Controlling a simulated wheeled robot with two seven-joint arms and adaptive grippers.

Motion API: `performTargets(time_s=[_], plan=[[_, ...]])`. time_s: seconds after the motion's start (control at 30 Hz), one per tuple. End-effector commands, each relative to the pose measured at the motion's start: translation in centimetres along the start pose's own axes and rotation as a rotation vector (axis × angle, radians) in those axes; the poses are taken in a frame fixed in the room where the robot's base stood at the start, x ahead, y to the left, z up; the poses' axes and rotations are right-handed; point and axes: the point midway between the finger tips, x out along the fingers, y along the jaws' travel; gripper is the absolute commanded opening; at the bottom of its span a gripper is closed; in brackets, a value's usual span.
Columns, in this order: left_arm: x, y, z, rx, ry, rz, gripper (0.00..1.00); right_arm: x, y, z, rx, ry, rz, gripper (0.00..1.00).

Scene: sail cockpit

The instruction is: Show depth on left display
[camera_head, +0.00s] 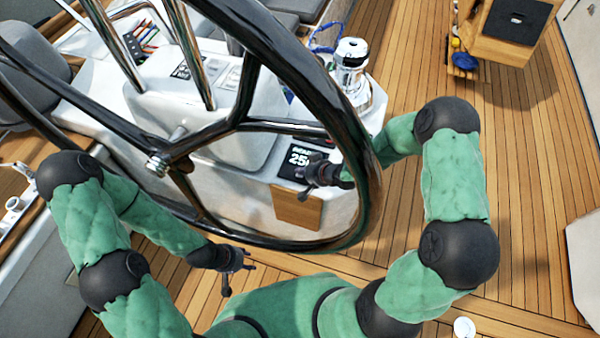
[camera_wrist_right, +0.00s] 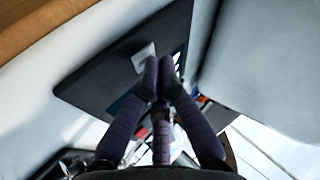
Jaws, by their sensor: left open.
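A black display (camera_head: 296,163) with white digits, seeming to begin with 25, is on the white pedestal behind the steering wheel (camera_head: 372,185). My right gripper (camera_head: 310,174) is in front of its right side and hides part of it. In the right wrist view a dark flat panel (camera_wrist_right: 100,85) lies just beyond my right gripper (camera_wrist_right: 159,68), whose fingertips are together with nothing visible held. I cannot tell whether they touch the panel.
The wheel's dark rim and spokes stand between my head and the pedestal. A wooden panel (camera_head: 298,207) is below the display. A chrome winch (camera_head: 351,65) stands behind. A wooden table (camera_head: 505,30) is at the upper right. The right-hand deck (camera_head: 540,190) is mostly clear.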

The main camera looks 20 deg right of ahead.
Motion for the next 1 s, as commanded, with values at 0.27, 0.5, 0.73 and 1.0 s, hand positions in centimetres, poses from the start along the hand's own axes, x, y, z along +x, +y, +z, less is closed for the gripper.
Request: performTargets(time_s=[0.27,0.5,0.73,1.0], plan=[[-1.1,0.4,0.0,0.0,0.0,0.0,0.44,-0.8,-0.6,-0.6,0.0,-0.001,0.0,0.0],[-1.5,0.5,0.1,0.0,0.0,0.0,0.44,-1.2,-0.9,-0.8,0.0,-0.001,0.0,0.0],[-1.5,0.5,0.1,0.0,0.0,0.0,0.44,-1.2,-0.9,-0.8,0.0,-0.001,0.0,0.0],[-2.9,1.0,0.1,0.0,0.0,0.0,0.44,-2.3,-1.7,-1.7,0.0,0.0,0.0,0.0]])
